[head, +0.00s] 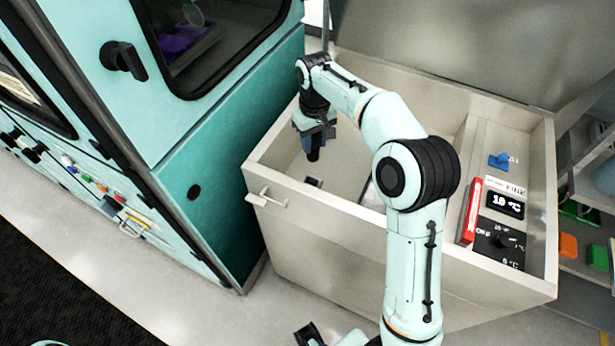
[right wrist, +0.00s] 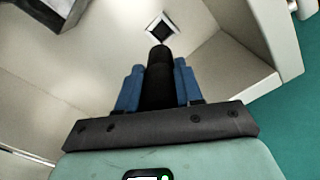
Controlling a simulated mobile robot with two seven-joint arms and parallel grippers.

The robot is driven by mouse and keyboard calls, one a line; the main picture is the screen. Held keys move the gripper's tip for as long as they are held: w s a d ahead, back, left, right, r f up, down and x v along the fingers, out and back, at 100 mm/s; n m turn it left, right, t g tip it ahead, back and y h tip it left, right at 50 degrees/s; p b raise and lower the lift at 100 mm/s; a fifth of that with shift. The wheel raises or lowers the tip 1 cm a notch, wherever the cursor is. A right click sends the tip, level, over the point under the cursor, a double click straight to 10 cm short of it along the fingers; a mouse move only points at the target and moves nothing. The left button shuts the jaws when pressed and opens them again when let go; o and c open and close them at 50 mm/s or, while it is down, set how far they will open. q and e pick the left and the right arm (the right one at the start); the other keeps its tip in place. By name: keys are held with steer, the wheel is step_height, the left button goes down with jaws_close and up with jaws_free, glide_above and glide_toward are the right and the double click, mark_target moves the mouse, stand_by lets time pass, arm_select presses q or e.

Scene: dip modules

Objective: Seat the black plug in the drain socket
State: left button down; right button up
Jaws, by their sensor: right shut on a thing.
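My right gripper (head: 313,143) reaches down into the grey basin, its fingers shut on the black plug (head: 312,156). In the right wrist view, the black plug (right wrist: 160,75) stands out between the blue fingertips (right wrist: 160,88). The drain socket (right wrist: 160,28) is a dark square opening with a pale rim on the basin floor, just beyond the plug's end in that view. In the head view the drain socket (head: 313,182) shows as a small dark patch below the plug, with a gap between them. I cannot make out my left gripper.
The basin (head: 275,172) has raised walls close around the gripper. A teal cabinet (head: 228,180) stands close on its left.

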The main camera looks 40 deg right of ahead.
mark_target(312, 160)
steer(key=f, duration=0.4)
steer(key=f+b, duration=0.1)
steer(key=f, duration=0.3)
steer(key=shift+w+a+f, duration=0.1)
steer(key=shift+w+a, duration=0.05)
steer(key=shift+w, duration=0.05)
steer(key=shift+f+b, duration=0.3)
steer(key=shift+f, duration=3.05)
steer(key=shift+f, duration=0.15)
steer(key=o, duration=1.1)
steer(key=shift+c, duration=0.2)
step_height(312, 160, up, 12)
steer(key=shift+r+p, duration=0.15)
steer(key=shift+p, duration=0.55)
